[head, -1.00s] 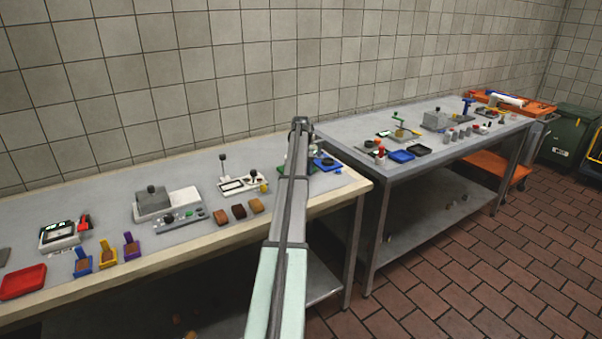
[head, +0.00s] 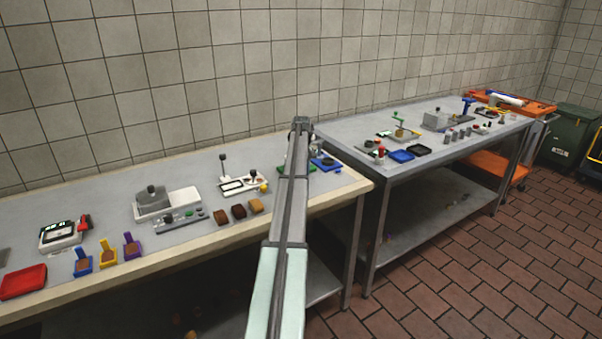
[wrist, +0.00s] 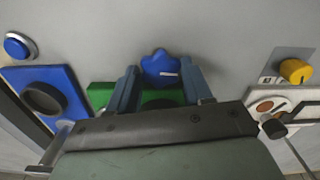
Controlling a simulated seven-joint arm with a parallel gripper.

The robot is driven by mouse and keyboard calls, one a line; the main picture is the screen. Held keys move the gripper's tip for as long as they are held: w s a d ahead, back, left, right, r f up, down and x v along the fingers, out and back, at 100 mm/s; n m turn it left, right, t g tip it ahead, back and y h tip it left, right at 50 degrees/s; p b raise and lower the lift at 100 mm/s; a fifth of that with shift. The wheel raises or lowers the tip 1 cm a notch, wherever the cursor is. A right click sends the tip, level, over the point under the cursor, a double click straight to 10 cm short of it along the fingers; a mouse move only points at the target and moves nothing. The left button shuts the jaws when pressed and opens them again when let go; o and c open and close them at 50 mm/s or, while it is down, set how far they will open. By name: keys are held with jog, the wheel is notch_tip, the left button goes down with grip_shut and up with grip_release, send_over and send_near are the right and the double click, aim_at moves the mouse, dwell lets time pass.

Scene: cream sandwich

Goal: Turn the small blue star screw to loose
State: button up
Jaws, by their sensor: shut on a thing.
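The small blue star screw (wrist: 161,68) is at the top middle of the wrist view, with a short white mark on its lower right side. My gripper (wrist: 161,82) has a finger on each side of it and is shut on it. A green plate (wrist: 104,92) lies below and beside the screw, partly hidden by my fingers. In the head view my own arm covers the screw and gripper; part of a green plate (head: 282,169) shows beside the arm.
A blue plate with a dark ring (wrist: 70,80) and a round blue button (wrist: 18,46) lie left in the wrist view. A yellow knob (wrist: 296,71) and a white plate (wrist: 285,98) lie right. The near table (head: 100,190) holds several other devices; a second table stands right.

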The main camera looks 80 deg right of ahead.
jog(key=shift+n, duration=0.6)
jog(key=o, duration=1)
jog(key=shift+o, duration=0.2)
jog(key=shift+r, duration=0.1)
notch_tip(320, 180, up, 14)
jog(key=shift+f, duration=0.2)
